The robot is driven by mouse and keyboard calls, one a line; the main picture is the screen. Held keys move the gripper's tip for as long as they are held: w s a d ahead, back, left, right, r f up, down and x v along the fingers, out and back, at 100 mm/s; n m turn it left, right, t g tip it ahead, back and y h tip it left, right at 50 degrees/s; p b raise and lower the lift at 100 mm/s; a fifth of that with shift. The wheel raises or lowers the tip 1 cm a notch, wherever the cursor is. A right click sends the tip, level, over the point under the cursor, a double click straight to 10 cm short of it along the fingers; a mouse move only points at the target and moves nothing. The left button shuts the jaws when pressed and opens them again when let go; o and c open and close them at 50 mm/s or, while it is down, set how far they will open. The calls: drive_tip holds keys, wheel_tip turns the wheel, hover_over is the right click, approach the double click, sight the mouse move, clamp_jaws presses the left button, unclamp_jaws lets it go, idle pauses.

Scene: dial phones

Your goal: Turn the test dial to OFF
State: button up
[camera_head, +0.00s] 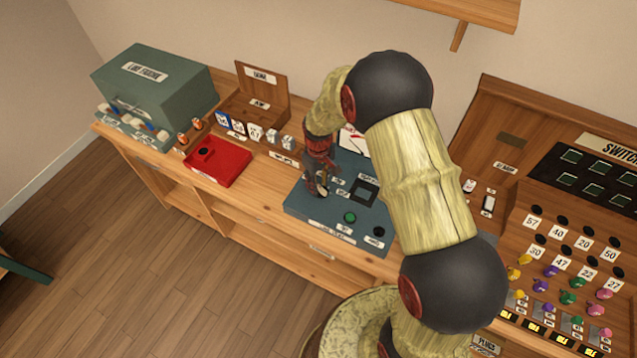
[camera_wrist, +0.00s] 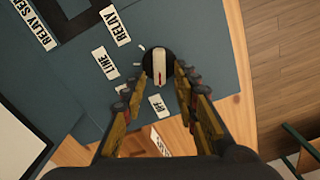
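The test dial (camera_wrist: 159,65) is a round black knob with a pale bar across it, on the blue-grey test panel (camera_wrist: 205,50). Labels RELAY (camera_wrist: 117,27), LINE (camera_wrist: 105,63) and OFF (camera_wrist: 158,104) stand around it. The bar runs roughly up and down in the wrist view, its lower end with a red mark towards OFF. My gripper (camera_wrist: 164,80) is open, its fingertips on either side of the bar with gaps showing. In the head view my gripper (camera_head: 320,182) is low over the panel's left part (camera_head: 300,205) and largely hides the dial.
The panel also carries a green button (camera_head: 350,217) and a dark square window (camera_head: 364,192). A red box (camera_head: 217,160) and a green line-finding cabinet (camera_head: 155,90) stand to the left. A wooden switchboard (camera_head: 520,225) with coloured plugs stands right.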

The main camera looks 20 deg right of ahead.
sight(322, 197)
wheel_tip(322, 197, up, 12)
idle(0.6)
idle(0.5)
drive_tip(key=s+r+m+t+b, duration=0.2)
drive_tip(key=s+r, duration=0.7)
drive_tip(key=s, duration=0.4)
drive_tip(key=s+r+m+t+b, duration=0.2)
drive_tip(key=s+r+t+b, duration=0.1)
drive_tip(key=s+r, duration=0.7)
drive_tip(key=shift+s+d+r+m+t, duration=0.25)
drive_tip(key=shift+s+d+m+t, duration=0.05)
drive_tip(key=shift+s, duration=1.6)
